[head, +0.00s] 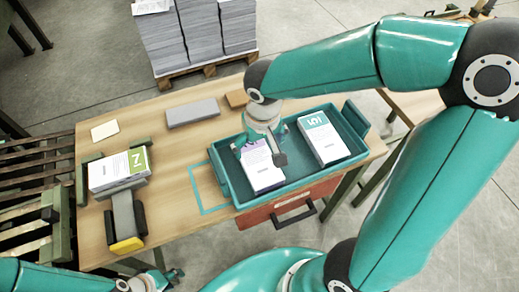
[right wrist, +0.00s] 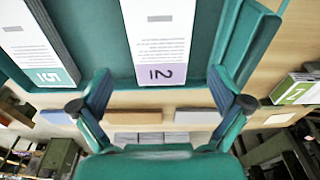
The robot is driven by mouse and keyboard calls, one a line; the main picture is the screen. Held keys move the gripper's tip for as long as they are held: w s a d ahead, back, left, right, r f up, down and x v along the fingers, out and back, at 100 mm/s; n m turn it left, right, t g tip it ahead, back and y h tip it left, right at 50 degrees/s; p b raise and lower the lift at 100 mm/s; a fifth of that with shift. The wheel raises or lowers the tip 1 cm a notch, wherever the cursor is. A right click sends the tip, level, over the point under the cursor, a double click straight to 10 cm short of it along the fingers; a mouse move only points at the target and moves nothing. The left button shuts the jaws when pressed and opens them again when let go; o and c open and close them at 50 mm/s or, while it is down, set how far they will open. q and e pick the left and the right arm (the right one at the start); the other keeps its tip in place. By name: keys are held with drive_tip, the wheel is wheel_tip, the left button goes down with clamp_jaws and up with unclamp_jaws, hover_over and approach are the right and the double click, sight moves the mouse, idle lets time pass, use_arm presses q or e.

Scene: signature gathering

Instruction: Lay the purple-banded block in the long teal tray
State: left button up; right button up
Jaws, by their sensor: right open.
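The purple-banded block (head: 262,170) lies in the left half of the long teal tray (head: 226,179), white with a purple band at its far end. My right gripper (head: 263,145) is above that band, partly covering it. In the right wrist view the open fingers (right wrist: 160,85) stand apart on either side of the purple-banded end (right wrist: 160,72), with nothing held between them. The tray's wall (right wrist: 245,40) also shows there. My left gripper (head: 165,281) is low at the bottom left, away from the tray; its jaws are too small to read.
A teal-banded block (head: 325,141) lies in the tray's right half. A green-banded block (head: 118,170) sits in a holder at the table's left. A grey block (head: 192,113) and an orange-brown block (head: 237,98) lie behind the tray. A teal outline (head: 207,189) marks bare table left of it.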

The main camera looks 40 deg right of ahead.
use_arm(q)
drive_tip(key=shift+r+p, duration=0.3)
drive_tip(key=shift+r, duration=0.05)
use_arm(e)
drive_tip(key=r, duration=0.5)
drive_tip(key=shift+s+a, duration=0.1)
drive_tip(key=shift+s, duration=0.2)
drive_tip(key=shift+f, duration=0.1)
use_arm(q)
drive_tip(key=shift+s, duration=0.1)
